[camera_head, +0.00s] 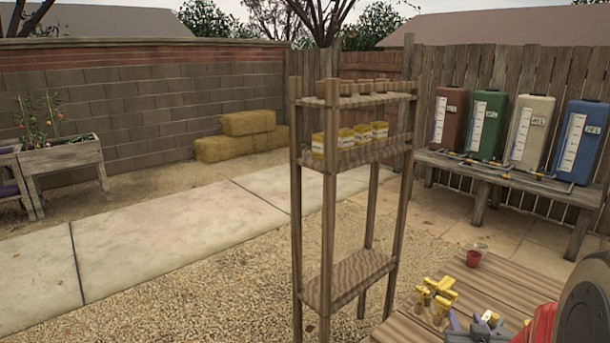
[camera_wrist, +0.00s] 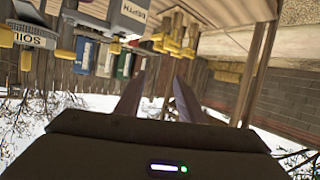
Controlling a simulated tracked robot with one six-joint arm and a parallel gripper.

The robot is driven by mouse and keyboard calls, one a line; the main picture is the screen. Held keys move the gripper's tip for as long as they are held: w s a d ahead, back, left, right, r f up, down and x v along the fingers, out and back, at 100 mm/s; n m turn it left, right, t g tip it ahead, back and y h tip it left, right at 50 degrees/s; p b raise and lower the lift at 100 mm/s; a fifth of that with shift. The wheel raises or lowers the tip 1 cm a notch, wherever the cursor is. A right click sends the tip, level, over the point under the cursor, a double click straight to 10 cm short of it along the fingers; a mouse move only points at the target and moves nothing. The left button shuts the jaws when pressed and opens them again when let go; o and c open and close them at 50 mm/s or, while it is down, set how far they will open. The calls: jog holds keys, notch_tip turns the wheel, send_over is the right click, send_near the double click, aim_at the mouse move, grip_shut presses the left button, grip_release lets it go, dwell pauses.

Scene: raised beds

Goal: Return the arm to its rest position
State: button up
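My gripper (camera_wrist: 158,98) shows in the wrist view with its two dark fingers apart. No object shows between them; fence and pale sky show through the gap. The wrist picture is upside down, with sky low in it and the wooden table on top. In the head view, a red and dark rounded part of my arm fills the lower right corner, over the table's edge. My fingertips cannot be made out in the head view.
A wooden table (camera_head: 527,290) holds yellow-handled items (camera_head: 436,295) and a red cup (camera_head: 474,258). A tall wooden shelf (camera_head: 350,275) with pots and yellow boxes stands left of it. Several tanks (camera_head: 487,123) stand on a bench behind. Paving at left is clear.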

jog(key=s+a+r+g+y, duration=0.2)
jog(key=a+r, duration=0.2)
jog(key=a, duration=0.4)
jog(key=s+a+r+n+g+y, duration=0.1)
jog(key=s+a+r+g, duration=0.1)
jog(key=s+a, duration=0.7)
jog(key=s+a+r+n+g+y, duration=0.2)
jog(key=s+a+r+g, duration=0.1)
jog(key=s+a, duration=0.5)
jog(key=shift+s+a+r+g, duration=0.3)
jog(key=shift+s+a+r, duration=0.05)
jog(key=shift+s, duration=0.75)
